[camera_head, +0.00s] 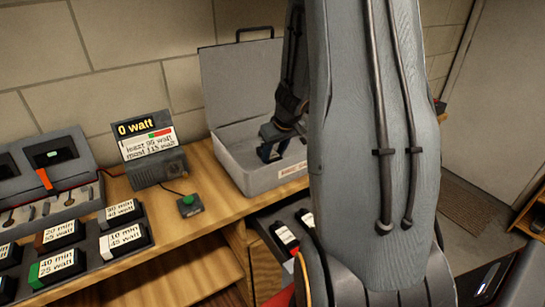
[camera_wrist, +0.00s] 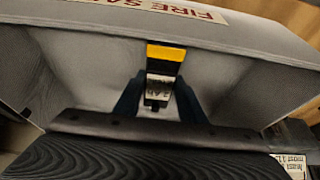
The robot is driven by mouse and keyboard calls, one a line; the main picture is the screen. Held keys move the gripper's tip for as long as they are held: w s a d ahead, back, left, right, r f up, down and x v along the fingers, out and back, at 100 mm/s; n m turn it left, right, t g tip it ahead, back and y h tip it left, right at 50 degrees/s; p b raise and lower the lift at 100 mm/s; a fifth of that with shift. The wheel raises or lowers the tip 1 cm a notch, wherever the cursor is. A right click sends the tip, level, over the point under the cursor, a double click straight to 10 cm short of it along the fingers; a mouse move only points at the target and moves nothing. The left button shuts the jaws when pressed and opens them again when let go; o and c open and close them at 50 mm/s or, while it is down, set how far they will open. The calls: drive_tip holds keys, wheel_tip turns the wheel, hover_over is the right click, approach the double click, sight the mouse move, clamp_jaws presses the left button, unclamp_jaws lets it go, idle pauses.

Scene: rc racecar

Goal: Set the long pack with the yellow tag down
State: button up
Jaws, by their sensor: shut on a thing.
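The long pack with the yellow tag (camera_wrist: 165,53) is between my gripper's two dark fingers (camera_wrist: 158,97) in the wrist view. Its yellow band faces the box's labelled wall, and a white label with small print lies below the band. The pack is mostly hidden there by the gripper. I cannot tell whether the pack touches the box floor.
The box lid (camera_head: 240,80) stands open at the back. A 0 watt display (camera_head: 150,150) and a green button (camera_head: 188,204) are left of the box. Several labelled packs (camera_head: 62,234) sit in a tray at lower left. More packs (camera_head: 285,236) lie in an open drawer below.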

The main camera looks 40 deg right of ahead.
drive_tip(key=shift+f, duration=0.1)
drive_tip(key=o, duration=1.3)
drive_tip(key=p+v, duration=0.5)
drive_tip(key=v, duration=0.7)
drive_tip(key=w+a+r+t+h, duration=0.2)
drive_tip(key=a+r, duration=0.2)
drive_tip(key=a, duration=0.5)
drive_tip(key=s+a+g, duration=0.1)
drive_tip(key=s+a, duration=0.3)
drive_tip(key=a, duration=0.1)
drive_tip(key=s+a+f+g+y, duration=0.1)
drive_tip(key=s+a, duration=0.4)
drive_tip(key=s+a+f+g+y, duration=0.1)
drive_tip(key=s+a+g, duration=0.1)
drive_tip(key=s+a, duration=0.2)
drive_tip(key=shift+s+a+f+n, duration=0.1)
drive_tip(key=shift+s+a+n, duration=0.2)
drive_tip(key=shift+a, duration=0.35)
drive_tip(key=shift+f, duration=0.1)
